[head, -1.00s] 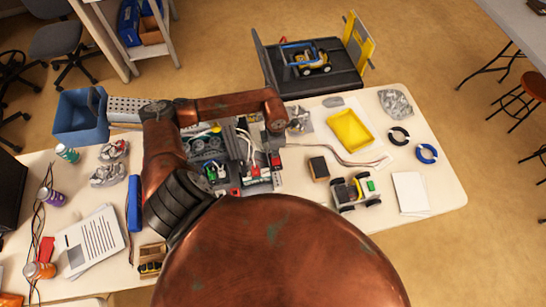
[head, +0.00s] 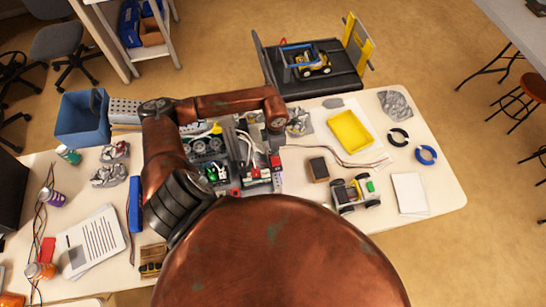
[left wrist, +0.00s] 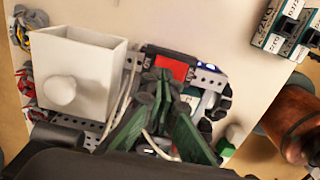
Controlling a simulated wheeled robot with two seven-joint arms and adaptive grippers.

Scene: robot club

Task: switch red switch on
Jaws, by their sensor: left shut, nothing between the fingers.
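The red switch (head: 276,161) stands on the robot assembly near the middle of the table in the head view. It shows as a red block with a dark top edge in the left wrist view (left wrist: 180,68). My left gripper (left wrist: 160,77) is shut and empty, with its dark green fingers in front of the red block. Its tips overlap the block's lower left part; I cannot tell whether they touch it. In the head view my left wrist hangs just above the switch. The switch's position is not clear. My right gripper is in neither view.
The assembly has wires, wheels and a white box (left wrist: 80,68) beside the fingers. A small blue light (left wrist: 209,67) glows right of the red block. A yellow tray (head: 349,131), a small wheeled vehicle (head: 355,193) and a dark block (head: 318,169) lie to the right.

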